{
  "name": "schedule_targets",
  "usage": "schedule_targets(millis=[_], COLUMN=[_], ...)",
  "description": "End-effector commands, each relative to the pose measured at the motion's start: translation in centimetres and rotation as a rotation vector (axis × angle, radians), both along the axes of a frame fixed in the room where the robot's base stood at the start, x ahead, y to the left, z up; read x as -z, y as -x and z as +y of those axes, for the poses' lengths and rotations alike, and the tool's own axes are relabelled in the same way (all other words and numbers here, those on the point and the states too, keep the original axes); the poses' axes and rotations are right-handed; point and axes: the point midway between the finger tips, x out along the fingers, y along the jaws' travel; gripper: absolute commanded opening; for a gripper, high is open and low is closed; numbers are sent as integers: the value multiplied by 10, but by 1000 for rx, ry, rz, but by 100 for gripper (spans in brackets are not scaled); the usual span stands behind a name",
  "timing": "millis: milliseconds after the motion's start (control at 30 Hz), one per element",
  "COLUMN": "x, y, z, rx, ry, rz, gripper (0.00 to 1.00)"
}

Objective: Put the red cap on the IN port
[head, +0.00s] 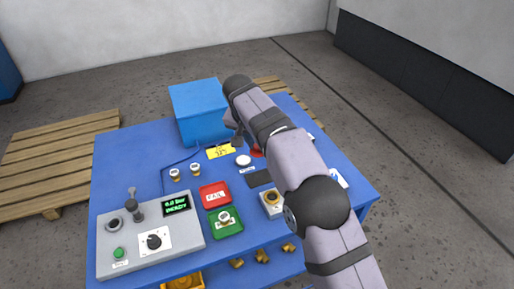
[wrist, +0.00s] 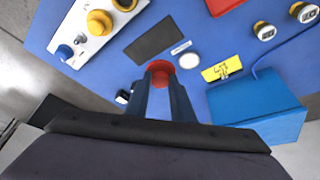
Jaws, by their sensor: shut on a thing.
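The red cap (wrist: 160,68) is between the fingertips of my gripper (wrist: 162,82) in the wrist view. My gripper is shut on it, above or at the blue table top; the exact height is hard to tell. In the head view only a bit of the red cap (head: 257,152) shows beside my arm. A white plate with brass-yellow fittings (wrist: 99,22) and a blue cap (wrist: 64,52) lies at upper left in the wrist view. No IN marking is readable, so I cannot tell which fitting is the IN port.
A black pad (wrist: 153,38) and a white disc (wrist: 190,60) lie close to the red cap. A blue box (head: 197,110), a yellow tag (head: 220,151), small valves (head: 175,174), red (head: 214,195) and green trays, and a grey control panel (head: 150,243) share the table.

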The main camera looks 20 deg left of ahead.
Motion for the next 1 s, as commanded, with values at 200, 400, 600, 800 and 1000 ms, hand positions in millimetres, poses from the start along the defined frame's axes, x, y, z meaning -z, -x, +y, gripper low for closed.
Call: schedule_targets(millis=[200, 400, 600, 800, 1000], x=[-22, -47, -61, -67, -71], y=[-1, 1, 7, 13, 23], z=[2, 1, -6, -13, -25], rx=[-2, -1, -2, -3, -5], ry=[-1, -3, 0, 0, 0], rz=[-2, -3, -1, 0, 0], gripper=[1, 1, 1, 1, 1])
